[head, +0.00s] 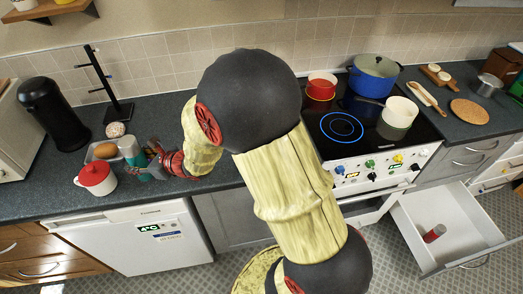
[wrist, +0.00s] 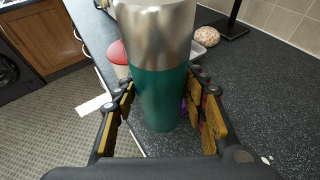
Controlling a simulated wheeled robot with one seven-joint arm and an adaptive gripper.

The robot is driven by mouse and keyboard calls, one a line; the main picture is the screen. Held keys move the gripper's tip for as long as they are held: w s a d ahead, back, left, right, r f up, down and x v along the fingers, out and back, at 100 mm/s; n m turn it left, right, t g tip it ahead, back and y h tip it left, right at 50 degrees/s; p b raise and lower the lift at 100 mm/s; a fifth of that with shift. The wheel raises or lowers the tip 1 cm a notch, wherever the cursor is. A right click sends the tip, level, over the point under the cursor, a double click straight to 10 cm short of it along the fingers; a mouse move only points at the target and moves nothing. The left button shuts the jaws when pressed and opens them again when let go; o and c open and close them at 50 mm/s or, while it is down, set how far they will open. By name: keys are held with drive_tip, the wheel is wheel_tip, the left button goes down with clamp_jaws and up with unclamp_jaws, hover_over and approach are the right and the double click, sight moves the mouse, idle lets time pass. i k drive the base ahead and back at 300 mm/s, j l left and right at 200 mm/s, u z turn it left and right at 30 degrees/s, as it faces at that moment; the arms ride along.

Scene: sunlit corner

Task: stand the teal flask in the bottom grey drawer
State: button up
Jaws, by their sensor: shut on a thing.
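The teal flask (wrist: 162,98), with a silver upper part, stands upright between the fingers of my gripper (wrist: 162,86) in the wrist view. My gripper is shut on its teal body. In the head view the flask (head: 131,155) is at the left counter, partly hidden by my gripper (head: 150,160). I cannot tell whether its base touches the counter.
A red-lidded white pot (head: 96,178) and a tray (head: 92,153) with a brown item (head: 105,150) are close to the flask. A black mug stand (head: 108,90) and black canister (head: 52,112) stand behind.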

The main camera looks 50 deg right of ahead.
sight(456, 230)
drive_tip(key=l+z, duration=0.1)
drive_tip(key=z, duration=1.75)
drive_tip(key=l+z, duration=0.2)
drive_tip(key=z, duration=0.25)
drive_tip(key=i+l+z, duration=0.15)
drive_tip(key=z, duration=0.35)
drive_tip(key=i+l+z, duration=0.15)
drive_tip(key=z, duration=0.3)
drive_tip(key=i+l+z, duration=0.1)
drive_tip(key=z, duration=0.4)
drive_tip(key=i+z, duration=0.3)
drive_tip(key=i, duration=0.35)
drive_tip(key=i+j+z, duration=0.1)
drive_tip(key=i+z, duration=0.2)
drive_tip(key=i, duration=0.3)
